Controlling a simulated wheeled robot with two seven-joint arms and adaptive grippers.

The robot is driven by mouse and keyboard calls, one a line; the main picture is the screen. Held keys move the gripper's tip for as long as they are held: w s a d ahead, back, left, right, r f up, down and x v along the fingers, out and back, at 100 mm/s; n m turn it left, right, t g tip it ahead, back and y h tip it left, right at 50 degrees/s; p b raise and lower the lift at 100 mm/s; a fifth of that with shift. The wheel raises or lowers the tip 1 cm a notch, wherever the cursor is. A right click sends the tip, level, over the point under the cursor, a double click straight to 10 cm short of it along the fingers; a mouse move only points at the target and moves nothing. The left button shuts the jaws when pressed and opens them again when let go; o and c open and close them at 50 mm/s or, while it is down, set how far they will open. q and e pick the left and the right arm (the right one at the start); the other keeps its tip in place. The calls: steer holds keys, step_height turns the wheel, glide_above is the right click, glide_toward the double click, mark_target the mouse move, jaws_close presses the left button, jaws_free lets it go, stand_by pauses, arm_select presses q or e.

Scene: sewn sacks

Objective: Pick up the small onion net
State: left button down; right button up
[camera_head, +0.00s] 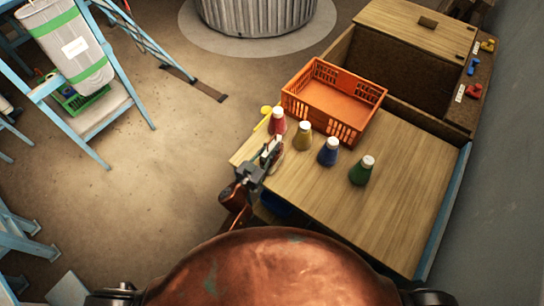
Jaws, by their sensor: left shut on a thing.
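My left gripper (272,152) is at the left edge of the wooden table (400,205), just in front of the red bottle. It is shut on a small pale and reddish thing (276,142), which I take to be the small onion net. The thing is mostly hidden by the fingers, and its mesh is too small to make out. I cannot tell whether it touches the table. My right gripper is not in view.
The table's right side is clear.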

arm_select(q)
steer(key=shift+f, duration=0.2)
stand_by(0.3)
steer(key=shift+r, duration=0.1)
steer(key=shift+r, duration=0.1)
steer(key=shift+r, duration=0.25)
step_height(320, 180, up, 2)
steer(key=shift+r+p, duration=0.2)
steer(key=shift+p, duration=0.3)
steer(key=s+a+r+p, duration=0.2)
steer(key=s+a+r, duration=0.3)
steer(key=s+r, duration=0.5)
steer(key=s, duration=0.3)
steer(key=shift+p, duration=0.3)
steer(key=shift+r, duration=0.1)
